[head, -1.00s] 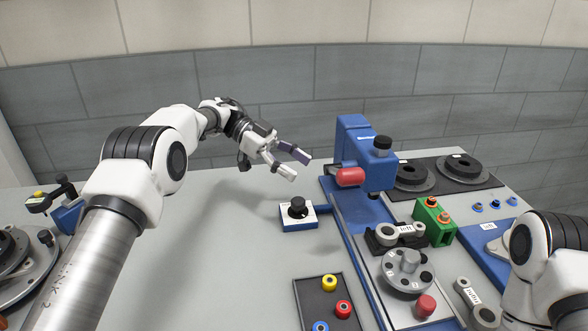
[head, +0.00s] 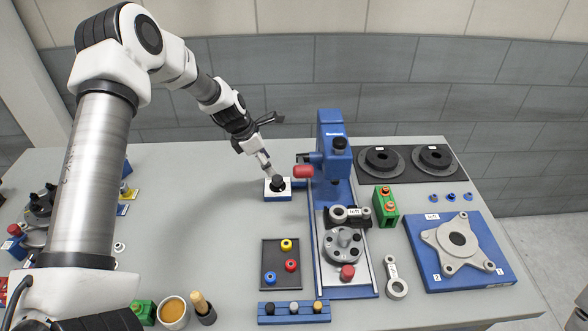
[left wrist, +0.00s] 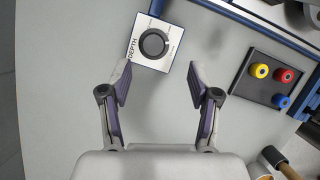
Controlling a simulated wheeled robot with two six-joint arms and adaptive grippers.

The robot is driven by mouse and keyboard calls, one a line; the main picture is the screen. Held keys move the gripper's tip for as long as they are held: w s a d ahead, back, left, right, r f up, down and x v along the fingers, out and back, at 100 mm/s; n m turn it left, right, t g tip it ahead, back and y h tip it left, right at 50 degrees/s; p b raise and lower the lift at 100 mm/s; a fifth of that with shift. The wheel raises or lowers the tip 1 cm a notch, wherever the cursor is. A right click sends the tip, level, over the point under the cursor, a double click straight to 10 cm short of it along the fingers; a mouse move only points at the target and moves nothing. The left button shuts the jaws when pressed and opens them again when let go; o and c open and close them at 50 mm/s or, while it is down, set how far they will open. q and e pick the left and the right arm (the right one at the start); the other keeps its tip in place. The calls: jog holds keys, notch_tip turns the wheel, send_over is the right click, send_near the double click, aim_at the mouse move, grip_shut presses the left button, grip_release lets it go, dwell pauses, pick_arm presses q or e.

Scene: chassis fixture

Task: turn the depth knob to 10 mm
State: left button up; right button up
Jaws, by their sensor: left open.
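The depth knob (head: 277,182) is a black round knob on a small white-topped box (head: 272,195) with a blue base, beside the blue press. The left wrist view shows the knob (left wrist: 154,43) from above, with the word DEPTH and small scale marks on the box (left wrist: 138,57); the setting is too small to read. My left gripper (head: 266,163) is above and just behind the knob, fingers pointing down. In the left wrist view the gripper (left wrist: 160,80) is open and empty, the knob ahead of the gap between its fingertips. My right gripper is not in view.
The blue press (head: 332,150) with its red handle (head: 303,171) stands close to the right of the knob box. A dark tray (head: 281,265) with coloured rings lies in front. The table left of the box is clear.

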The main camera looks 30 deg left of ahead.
aim_at(276, 178)
pick_arm(q)
jog(key=x, duration=0.5)
jog(key=a+x, duration=0.1)
jog(key=x, duration=0.1)
jog(key=shift+w+f, duration=0.25)
jog(key=shift+f, duration=0.15)
jog(key=shift+d+f, duration=0.1)
jog(key=shift+d, duration=0.05)
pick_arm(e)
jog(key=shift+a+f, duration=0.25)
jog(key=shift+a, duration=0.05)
